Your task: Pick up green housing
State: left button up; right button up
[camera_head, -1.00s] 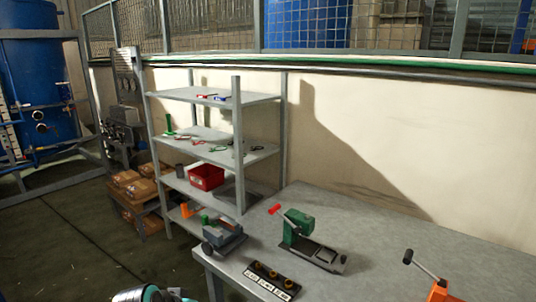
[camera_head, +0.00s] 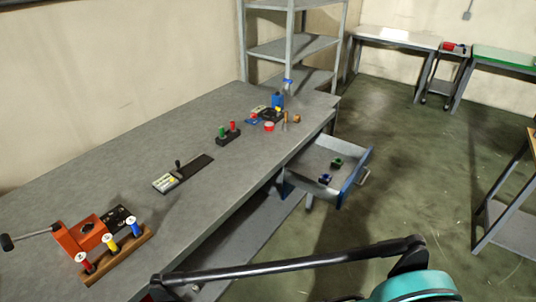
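The green housing is not clearly in view in the head camera view. The only green pieces I see are small: a green knob on a dark block (camera_head: 229,137) on the grey workbench (camera_head: 110,140), and a small green item (camera_head: 337,163) in the open drawer (camera_head: 318,155). Neither can be told to be the housing. Neither of my grippers shows; a dark bar and a teal rounded part at the bottom edge seem to be mine.
An orange device with a lever (camera_head: 82,235) and a wooden rack with coloured pegs (camera_head: 115,256) stand at the near left. The blue-fronted drawer juts into the aisle. Metal shelves (camera_head: 290,50) stand behind; the green floor (camera_head: 430,170) is mostly clear.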

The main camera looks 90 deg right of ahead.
aim_at(337, 162)
jog(key=z, duration=3.65)
jog(key=i, duration=1.2)
jog(key=i+l, duration=0.15)
jog(key=i, duration=1.05)
jog(key=j+u, duration=0.05)
jog(key=j, duration=0.05)
